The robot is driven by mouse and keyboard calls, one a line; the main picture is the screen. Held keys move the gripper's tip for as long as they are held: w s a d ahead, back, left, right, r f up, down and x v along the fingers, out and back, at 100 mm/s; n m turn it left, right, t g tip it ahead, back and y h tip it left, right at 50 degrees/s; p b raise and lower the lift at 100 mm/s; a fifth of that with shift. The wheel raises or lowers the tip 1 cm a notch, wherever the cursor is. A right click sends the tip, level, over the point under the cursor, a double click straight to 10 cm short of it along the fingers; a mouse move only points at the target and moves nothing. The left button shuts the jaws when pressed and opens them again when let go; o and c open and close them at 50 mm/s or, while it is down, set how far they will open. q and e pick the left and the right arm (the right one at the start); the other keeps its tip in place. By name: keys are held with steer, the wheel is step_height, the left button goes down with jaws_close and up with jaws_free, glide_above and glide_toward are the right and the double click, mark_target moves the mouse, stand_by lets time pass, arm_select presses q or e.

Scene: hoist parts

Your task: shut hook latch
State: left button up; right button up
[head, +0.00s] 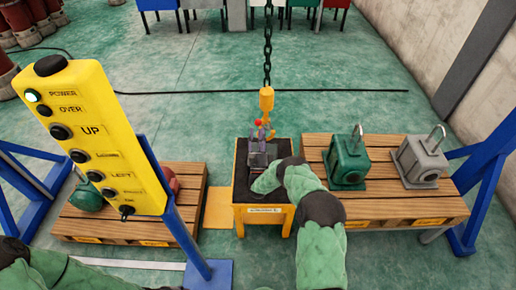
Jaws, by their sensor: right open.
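The yellow hook block (266,100) hangs from a dark chain (267,50) in the middle of the head view. The hook (268,130) is below it, with a small red part (258,123) at its left side that may be the latch. My right gripper (262,145) is open, just below and at the hook. Its fingers are small and partly hidden by my wrist, so I cannot tell whether they touch the hook or latch. My left arm shows at the bottom left; its gripper is not in view.
A yellow stand with a dark top (242,170) is under the hook. A green block (346,160) and a grey block (421,160) with shackles sit on the right pallet (390,205). A yellow control pendant (92,135) on a blue post stands left.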

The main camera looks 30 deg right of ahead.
steer(key=v, duration=0.7)
stand_by(0.6)
